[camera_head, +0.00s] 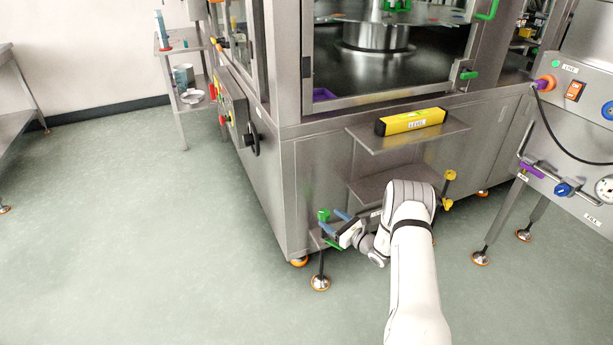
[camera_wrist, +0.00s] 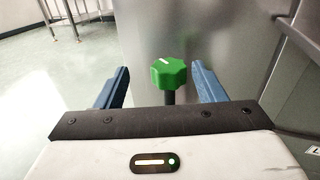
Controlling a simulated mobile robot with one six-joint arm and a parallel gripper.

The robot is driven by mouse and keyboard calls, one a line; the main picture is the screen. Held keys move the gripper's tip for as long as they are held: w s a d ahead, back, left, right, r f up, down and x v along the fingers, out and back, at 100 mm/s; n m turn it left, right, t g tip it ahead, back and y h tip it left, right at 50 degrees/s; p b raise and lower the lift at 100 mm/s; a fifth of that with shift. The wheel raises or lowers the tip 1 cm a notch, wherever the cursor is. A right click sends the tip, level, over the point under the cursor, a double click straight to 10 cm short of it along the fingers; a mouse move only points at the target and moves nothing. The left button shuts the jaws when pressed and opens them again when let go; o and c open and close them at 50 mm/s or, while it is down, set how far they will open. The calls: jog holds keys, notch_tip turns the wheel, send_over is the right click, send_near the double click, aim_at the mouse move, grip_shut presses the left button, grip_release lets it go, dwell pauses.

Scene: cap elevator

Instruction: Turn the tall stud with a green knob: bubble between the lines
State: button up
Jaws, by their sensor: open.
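The green knob (camera_head: 323,214) tops a tall dark stud (camera_head: 320,262) with a round metal foot at the machine's lower left front corner. In the wrist view the green knob (camera_wrist: 169,72) has a lobed rim and a white mark on top. It sits between the blue fingers of my gripper (camera_wrist: 165,88), apart from both. My gripper (camera_head: 335,222) is open around the knob in the head view. The yellow level (camera_head: 411,121), marked LEVEL, lies on a steel shelf; its bubble is too small to read.
The upper shelf (camera_head: 380,146) and a lower shelf (camera_head: 369,188) stick out from the machine front, close to my arm. A yellow knob (camera_head: 449,175) stands to the right. A second machine (camera_head: 580,130) with a cable is at the right. The floor at left is clear.

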jog(key=s+a+r+n+g+p, duration=0.2)
jog(key=s+a+r+n+g, duration=0.1)
jog(key=r, duration=0.6)
jog(key=s+a+r+n+g+y+p, duration=0.1)
jog(key=s+a+r+n+g+p, duration=0.1)
jog(key=r, duration=0.6)
jog(key=s+a+r+n+g+y+p, duration=0.1)
jog(key=s+a+r+n+g+p, duration=0.2)
jog(key=r, duration=0.6)
jog(key=shift+s+a+r+n+g, duration=0.35)
jog(key=shift+s+a+n+g, duration=0.45)
jog(key=shift+s+a+n, duration=0.75)
jog(key=shift+w+d+n, duration=0.25)
jog(key=shift+w, duration=0.05)
